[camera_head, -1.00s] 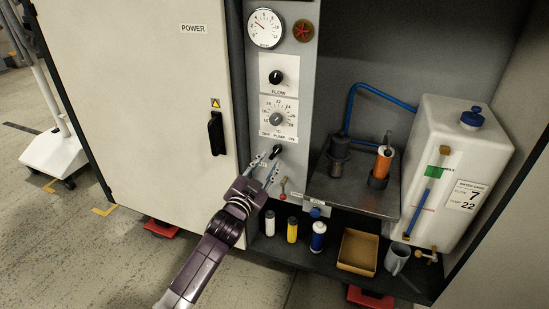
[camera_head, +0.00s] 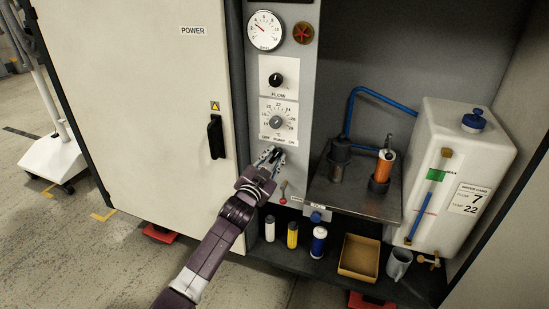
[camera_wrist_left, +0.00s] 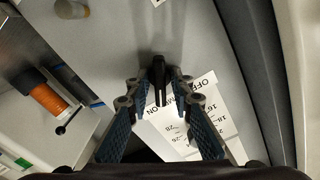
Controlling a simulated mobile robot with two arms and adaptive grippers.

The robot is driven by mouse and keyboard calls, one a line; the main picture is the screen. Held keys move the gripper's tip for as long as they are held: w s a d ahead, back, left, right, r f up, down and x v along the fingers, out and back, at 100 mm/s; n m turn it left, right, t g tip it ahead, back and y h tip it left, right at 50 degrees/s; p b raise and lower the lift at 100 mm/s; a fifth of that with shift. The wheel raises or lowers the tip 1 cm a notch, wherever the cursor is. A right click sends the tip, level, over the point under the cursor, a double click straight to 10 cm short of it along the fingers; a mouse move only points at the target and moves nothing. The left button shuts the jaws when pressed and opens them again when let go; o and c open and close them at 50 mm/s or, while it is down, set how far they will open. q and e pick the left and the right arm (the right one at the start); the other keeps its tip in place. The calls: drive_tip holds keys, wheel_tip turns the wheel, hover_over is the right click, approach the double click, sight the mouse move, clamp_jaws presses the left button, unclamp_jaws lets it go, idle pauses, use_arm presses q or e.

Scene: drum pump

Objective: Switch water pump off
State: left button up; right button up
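The pump switch is a black knob (camera_wrist_left: 159,78) on the grey control panel (camera_head: 298,176), below the dial and the OFF, PUMP, ON label (camera_head: 279,140). In the left wrist view it stands out from the panel between my finger pads. My left gripper (camera_head: 271,158) is at the knob in the head view, with its fingers apart on either side. The left wrist view shows the same open gripper (camera_wrist_left: 159,100) with gaps between the knob and both fingertips. In the head view the fingers mostly hide the knob, so I cannot tell its setting. My right gripper is out of view.
The flow knob (camera_head: 276,80) and temperature dial (camera_head: 277,122) sit above. A small red-tipped lever (camera_head: 283,187) is just below. The cabinet door handle (camera_head: 216,137) is left, and a metal shelf (camera_head: 350,195) is right.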

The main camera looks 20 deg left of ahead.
use_arm(q)
clamp_jaws()
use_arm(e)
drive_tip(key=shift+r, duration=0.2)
use_arm(q)
drive_tip(key=shift+n+p, duration=1.1)
drive_tip(key=shift+n, duration=0.2)
drive_tip(key=n+p, duration=0.1)
drive_tip(key=n, duration=0.1)
drive_tip(key=shift+n+p, duration=0.3)
drive_tip(key=shift+p, duration=0.1)
drive_tip(key=n+p, duration=0.1)
drive_tip(key=n, duration=0.3)
drive_tip(key=shift+p, duration=0.4)
drive_tip(key=shift+f+n, duration=0.1)
drive_tip(key=shift+n, duration=1.3)
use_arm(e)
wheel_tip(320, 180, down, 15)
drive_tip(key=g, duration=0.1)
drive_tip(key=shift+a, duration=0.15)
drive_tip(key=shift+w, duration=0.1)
use_arm(q)
drive_tip(key=o, duration=0.7)
unclamp_jaws()
drive_tip(key=shift+c, duration=0.2)
